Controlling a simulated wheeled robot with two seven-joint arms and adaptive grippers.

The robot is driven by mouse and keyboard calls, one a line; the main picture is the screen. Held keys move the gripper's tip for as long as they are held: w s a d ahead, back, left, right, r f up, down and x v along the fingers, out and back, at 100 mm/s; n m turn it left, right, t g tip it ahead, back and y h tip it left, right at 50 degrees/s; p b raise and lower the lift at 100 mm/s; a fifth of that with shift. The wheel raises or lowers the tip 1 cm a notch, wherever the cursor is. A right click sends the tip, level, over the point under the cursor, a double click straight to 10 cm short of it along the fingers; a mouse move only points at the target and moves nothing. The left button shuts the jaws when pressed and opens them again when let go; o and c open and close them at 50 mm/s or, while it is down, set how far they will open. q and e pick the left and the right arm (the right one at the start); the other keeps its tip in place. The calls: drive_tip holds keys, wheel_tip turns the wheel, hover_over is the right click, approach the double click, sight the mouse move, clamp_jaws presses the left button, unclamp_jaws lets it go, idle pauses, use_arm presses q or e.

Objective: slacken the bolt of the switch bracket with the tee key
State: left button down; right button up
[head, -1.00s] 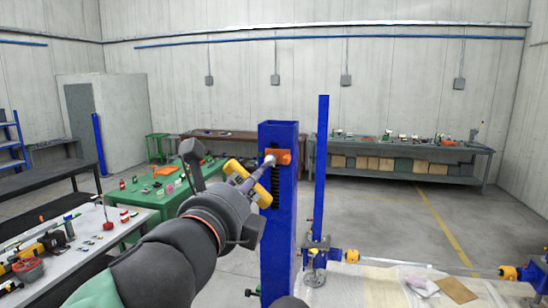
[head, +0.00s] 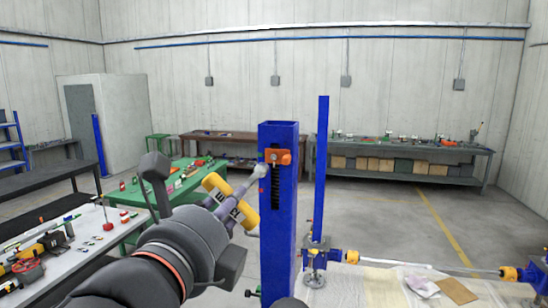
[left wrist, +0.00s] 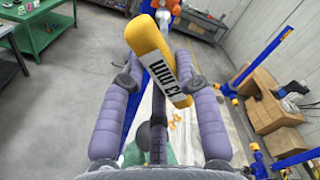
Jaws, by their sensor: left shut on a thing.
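The tee key (head: 243,216) has a yellow crossbar handle marked 13 MM and a grey shank with a socket end. My left gripper (head: 226,203) is shut on it; in the left wrist view the yellow handle (left wrist: 158,62) lies between the fingers (left wrist: 160,80). The switch bracket (head: 284,157) is an orange block near the top of the blue column (head: 279,220). Its dark bolt (head: 272,157) shows on its face. The socket end is apart from the bolt, to its left and a little lower. My right gripper is out of view.
A slim blue post (head: 321,160) stands right of the column. A pale-covered bench (head: 390,287) with a cloth and a brown sheet is at lower right. A grey bench (head: 70,265) with tools is at left, a green table (head: 150,205) behind it.

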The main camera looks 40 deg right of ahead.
sight(245, 183)
use_arm(q)
drive_tip(key=shift+r, duration=0.1)
drive_tip(key=shift+r+n+p, duration=0.1)
drive_tip(key=shift+n+p, duration=0.5)
drive_tip(key=shift+p, duration=0.25)
drive_tip(key=x, duration=0.7)
drive_tip(key=shift+w+d+f, duration=0.1)
drive_tip(key=shift+f, duration=0.1)
drive_tip(key=shift+r+m+p, duration=0.2)
drive_tip(key=shift+m+p, duration=0.4)
drive_tip(key=m, duration=0.1)
drive_tip(key=m+p, duration=0.1)
drive_tip(key=shift+a+r+m, duration=0.1)
drive_tip(key=shift+a+m, duration=0.2)
drive_tip(key=shift+m, duration=0.1)
drive_tip(key=shift+m+p, duration=0.3)
drive_tip(key=shift+m, duration=1.5)
drive_tip(key=shift+x, duration=0.85)
